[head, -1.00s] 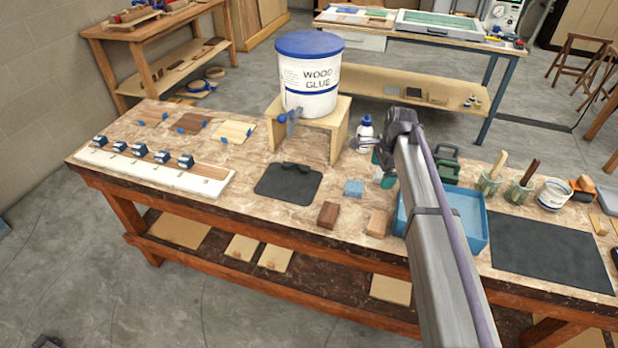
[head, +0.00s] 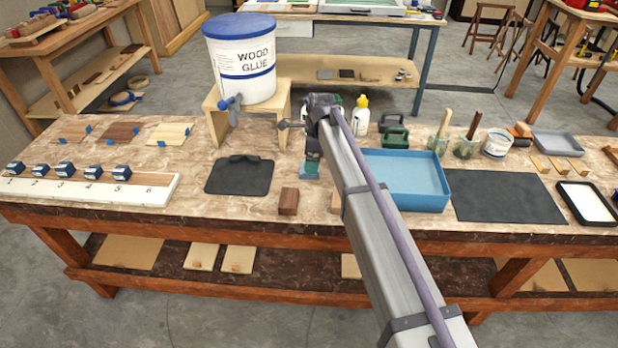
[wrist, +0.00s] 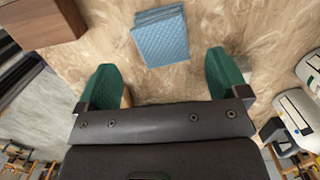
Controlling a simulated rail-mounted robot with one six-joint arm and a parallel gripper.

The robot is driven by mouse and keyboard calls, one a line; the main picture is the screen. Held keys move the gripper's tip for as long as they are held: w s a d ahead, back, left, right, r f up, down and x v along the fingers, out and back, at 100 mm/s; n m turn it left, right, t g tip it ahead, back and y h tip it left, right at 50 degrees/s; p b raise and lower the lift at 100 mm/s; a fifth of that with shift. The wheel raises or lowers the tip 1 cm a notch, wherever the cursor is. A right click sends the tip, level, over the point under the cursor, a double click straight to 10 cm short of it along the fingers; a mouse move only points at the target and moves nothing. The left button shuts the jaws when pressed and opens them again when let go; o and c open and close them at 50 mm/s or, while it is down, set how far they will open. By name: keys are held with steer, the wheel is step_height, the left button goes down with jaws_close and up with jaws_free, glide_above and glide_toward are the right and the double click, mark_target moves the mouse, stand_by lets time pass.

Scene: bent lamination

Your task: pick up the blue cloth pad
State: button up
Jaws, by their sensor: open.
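The blue cloth pad (wrist: 162,40) is a light blue, quilted square that looks layered. It lies flat on the workbench (wrist: 110,20). In the wrist view it sits just beyond the gap between the green fingertips, near the top middle. My gripper (wrist: 162,75) is open and empty, its two green fingers spread wider than the pad. In the head view the gripper (head: 311,155) is over the pad's spot, and the wrist and fingers hide most of the pad. I cannot tell the exact height of the fingertips above the bench.
A brown wood block (head: 288,201) stands close by, also at the wrist view's top left (wrist: 38,20). A paler block is partly behind my arm. A blue tray (head: 415,205) is to the right, a dark mat (head: 240,175) to the left. The glue bucket (head: 240,60) stands behind.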

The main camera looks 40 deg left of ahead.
steer(key=f+b, duration=0.2)
steer(key=a+f+b, duration=0.1)
steer(key=f+b, duration=0.2)
steer(key=shift+s+f, duration=0.1)
steer(key=shift+f, duration=0.05)
steer(key=shift+r, duration=0.25)
steer(key=c, duration=1)
